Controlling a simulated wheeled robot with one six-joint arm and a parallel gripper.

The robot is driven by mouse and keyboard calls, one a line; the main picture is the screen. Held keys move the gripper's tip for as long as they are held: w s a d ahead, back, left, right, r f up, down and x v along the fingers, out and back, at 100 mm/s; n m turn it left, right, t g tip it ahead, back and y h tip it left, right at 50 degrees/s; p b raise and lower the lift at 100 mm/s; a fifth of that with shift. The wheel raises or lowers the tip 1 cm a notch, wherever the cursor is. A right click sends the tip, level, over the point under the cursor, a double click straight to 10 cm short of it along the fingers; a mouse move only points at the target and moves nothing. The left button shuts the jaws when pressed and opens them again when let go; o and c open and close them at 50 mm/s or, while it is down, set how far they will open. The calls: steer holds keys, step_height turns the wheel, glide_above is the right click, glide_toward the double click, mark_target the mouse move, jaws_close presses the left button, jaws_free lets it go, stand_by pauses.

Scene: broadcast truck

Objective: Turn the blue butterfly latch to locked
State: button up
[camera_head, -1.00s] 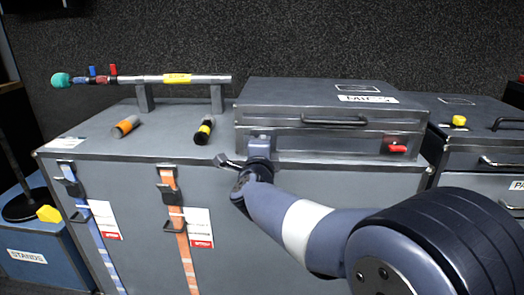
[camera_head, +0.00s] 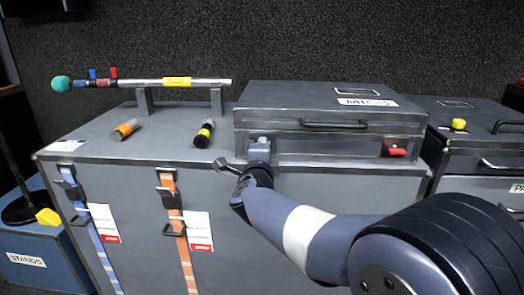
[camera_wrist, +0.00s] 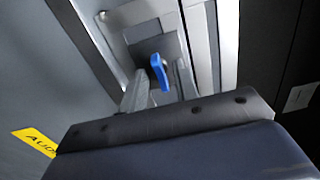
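The blue butterfly latch (camera_wrist: 159,72) shows in the wrist view on a grey plate on a case front. Its wing stands tilted, close to upright in the picture. My gripper (camera_wrist: 162,86) is open, with one finger on each side of the latch. A gap shows between the fingers and the wing, so I see no firm grip. In the head view my gripper (camera_head: 260,150) is at the front left of the grey MICS case (camera_head: 300,98). The blue latch is hidden there behind my gripper.
A red latch (camera_head: 396,152) is on the same case at the right. The case stands on a big grey trunk (camera_head: 130,148) with orange (camera_head: 125,129) and yellow-banded (camera_head: 204,132) cylinders and a raised rod (camera_head: 150,82). Another case (camera_head: 470,145) stands at the right.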

steer(key=s+p, duration=0.2)
steer(key=s, duration=0.8)
steer(key=shift+s+a, duration=0.2)
steer(key=shift+w, duration=0.1)
steer(key=w+b, duration=0.2)
steer(key=w, duration=0.8)
steer(key=shift+w+d, duration=0.2)
steer(key=shift+w, duration=0.15)
